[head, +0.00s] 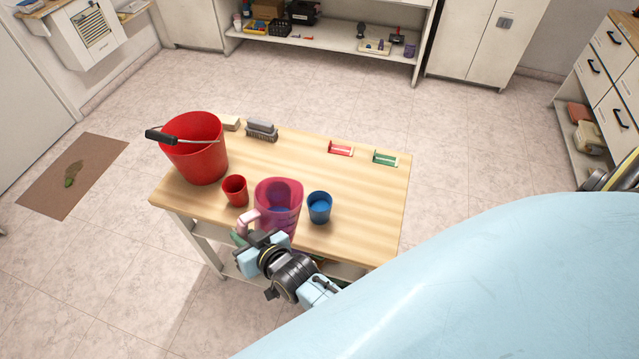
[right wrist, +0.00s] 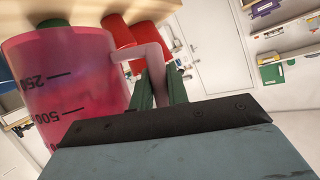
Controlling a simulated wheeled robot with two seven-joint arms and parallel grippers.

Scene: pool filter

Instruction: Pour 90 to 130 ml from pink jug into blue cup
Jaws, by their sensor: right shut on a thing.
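The pink see-through jug (head: 279,198) is at the front edge of the table, looking about upright, with something blue showing low inside it. My right gripper (head: 249,233) is shut on its handle. In the right wrist view the green fingers (right wrist: 160,95) hold the pale pink handle (right wrist: 152,58), and the jug's wall (right wrist: 75,75) shows 250 and 500 marks. I cannot tell whether the jug's base touches the table. The blue cup (head: 319,209) stands upright just right of the jug, apart from its rim. My left gripper is not in view.
A red cup (head: 235,191) stands left of the jug, and a red bucket (head: 196,155) behind it. A brush (head: 262,132) and a pale block (head: 231,124) lie at the back edge. Red (head: 341,148) and green (head: 385,158) holders are back right. The table's (head: 365,215) right part is clear.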

